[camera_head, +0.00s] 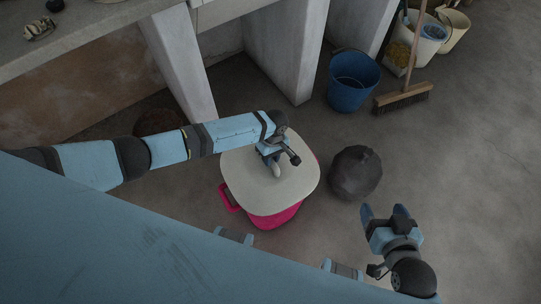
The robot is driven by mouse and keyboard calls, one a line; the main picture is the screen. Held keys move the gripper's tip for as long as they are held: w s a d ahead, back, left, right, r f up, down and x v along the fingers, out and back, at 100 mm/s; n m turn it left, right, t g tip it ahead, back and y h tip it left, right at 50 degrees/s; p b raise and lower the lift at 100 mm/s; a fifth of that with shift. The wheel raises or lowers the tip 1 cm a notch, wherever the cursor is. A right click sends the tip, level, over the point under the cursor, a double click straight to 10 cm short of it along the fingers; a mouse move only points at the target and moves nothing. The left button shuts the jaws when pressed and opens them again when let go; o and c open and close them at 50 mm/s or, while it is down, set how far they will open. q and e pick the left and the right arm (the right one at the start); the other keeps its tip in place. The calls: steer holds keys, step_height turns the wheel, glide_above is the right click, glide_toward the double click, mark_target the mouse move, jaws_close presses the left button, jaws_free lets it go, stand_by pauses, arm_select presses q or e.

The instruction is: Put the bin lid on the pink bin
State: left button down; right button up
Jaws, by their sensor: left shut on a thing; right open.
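The pink bin (273,219) stands on the floor in the middle of the view, with a pink handle (229,197) on its left side. The pale bin lid (245,178) is over the bin's top and hides its opening. Pink shows past the lid at the upper right and below, so the lid looks a little off to the left; I cannot tell whether it touches the rim. My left gripper (277,168) is over the lid, shut on its knob, which is mostly hidden. My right gripper (384,214) is open and empty, right of the bin.
A dark round object (355,172) stands on the floor just right of the bin. A blue bucket (353,80), a broom (402,98) and pale buckets (425,45) are further back. Concrete supports and a counter (75,32) stand at the upper left. Floor at right is clear.

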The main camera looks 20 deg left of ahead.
arm_select(q)
steer(key=shift+f+p, duration=0.15)
steer(key=shift+p, duration=0.15)
stand_by(0.5)
steer(key=c, duration=0.6)
jaws_free()
